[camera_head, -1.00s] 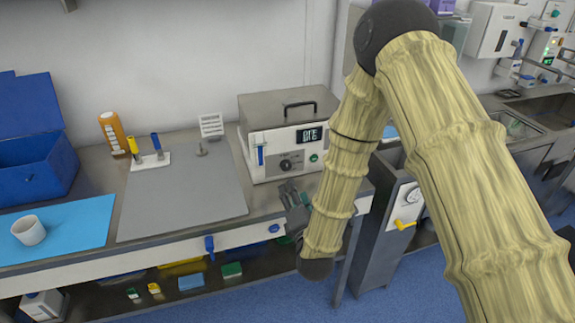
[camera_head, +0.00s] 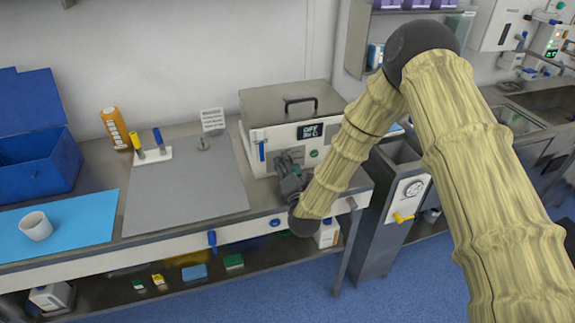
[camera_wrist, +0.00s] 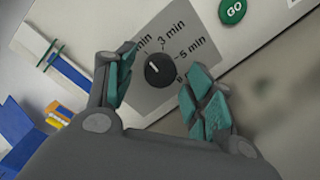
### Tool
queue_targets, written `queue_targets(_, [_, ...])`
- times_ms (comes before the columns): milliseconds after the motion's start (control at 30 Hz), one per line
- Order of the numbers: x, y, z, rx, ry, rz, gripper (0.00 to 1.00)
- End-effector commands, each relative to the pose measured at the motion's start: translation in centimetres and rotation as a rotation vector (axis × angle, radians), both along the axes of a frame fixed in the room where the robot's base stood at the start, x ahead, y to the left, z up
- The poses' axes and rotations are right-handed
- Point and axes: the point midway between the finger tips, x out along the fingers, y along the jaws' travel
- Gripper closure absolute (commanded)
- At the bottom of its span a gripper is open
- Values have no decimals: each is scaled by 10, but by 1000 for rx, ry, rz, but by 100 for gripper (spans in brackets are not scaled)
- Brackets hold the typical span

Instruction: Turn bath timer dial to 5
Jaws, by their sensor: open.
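The bath (camera_head: 280,105) is a metal box with a lid handle and a white front panel at the back of the bench. Its display (camera_head: 311,131) reads OFF on the upper line. In the wrist view, the black timer dial (camera_wrist: 160,70) sits on a grey plate with "3 min" and "5 min" labels and another partly hidden label. Its white pointer mark points up-left, away from "5 min". My gripper (camera_wrist: 163,88) is open, with its teal-padded fingers on either side of the dial and nothing held. In the head view, my gripper (camera_head: 289,165) hides the dial.
A green GO button (camera_wrist: 232,11) is beside the dial plate. A blue lever (camera_head: 262,150) is on the panel's left. A grey mat (camera_head: 185,195), white cup (camera_head: 36,226), blue bin (camera_head: 38,165) and orange bottle (camera_head: 114,128) are to the left.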

Motion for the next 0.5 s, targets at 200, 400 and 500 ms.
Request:
queue_targets(200, [1, 1, 0, 0, 1, 1, 46])
queue_targets(400, [1, 1, 0, 0, 1, 1, 68])
queue_targets(500, [1, 1, 0, 0, 1, 1, 86])
